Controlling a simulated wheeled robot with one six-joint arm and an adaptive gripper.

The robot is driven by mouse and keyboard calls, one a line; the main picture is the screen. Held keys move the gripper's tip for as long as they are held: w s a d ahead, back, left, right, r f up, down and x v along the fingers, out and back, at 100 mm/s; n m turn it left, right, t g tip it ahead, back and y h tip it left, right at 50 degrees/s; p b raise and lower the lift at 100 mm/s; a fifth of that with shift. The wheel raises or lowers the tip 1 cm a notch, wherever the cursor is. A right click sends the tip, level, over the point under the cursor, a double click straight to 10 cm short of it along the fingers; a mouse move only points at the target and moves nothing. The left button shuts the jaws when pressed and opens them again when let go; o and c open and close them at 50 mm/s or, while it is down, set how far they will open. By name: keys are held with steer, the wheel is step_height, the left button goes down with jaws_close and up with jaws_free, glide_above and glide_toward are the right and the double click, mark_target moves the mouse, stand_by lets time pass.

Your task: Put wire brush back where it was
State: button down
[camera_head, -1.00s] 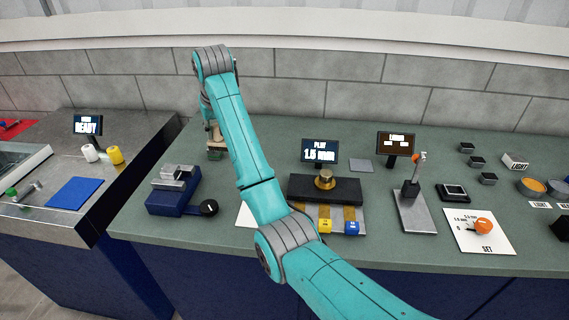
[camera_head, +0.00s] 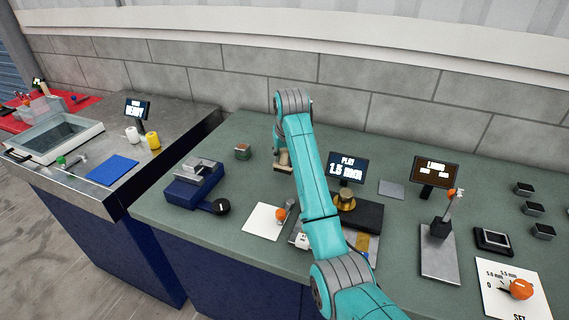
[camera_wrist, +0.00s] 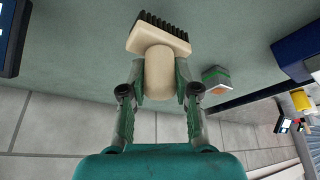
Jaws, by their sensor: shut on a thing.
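The wire brush has a beige block and handle with black bristles (camera_wrist: 158,42). My gripper (camera_wrist: 160,78) is shut on its handle in the wrist view, one finger on each side. My fingers are mostly hidden there. I cannot tell whether the brush touches the bench top.
A small green and orange block (camera_head: 243,151) sits left of the brush; it also shows in the wrist view (camera_wrist: 217,76). A blue vise-like device (camera_head: 194,186) stands front left. Bench between brush and white sheet (camera_head: 262,221) looks clear.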

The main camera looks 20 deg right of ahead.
mark_target(283, 163)
steer(key=shift+a+f, duration=0.1)
steer(key=shift+f, duration=1.6)
steer(key=c, duration=0.8)
jaws_free()
steer(key=shift+f, duration=0.15)
steer(key=shift+c, duration=0.2)
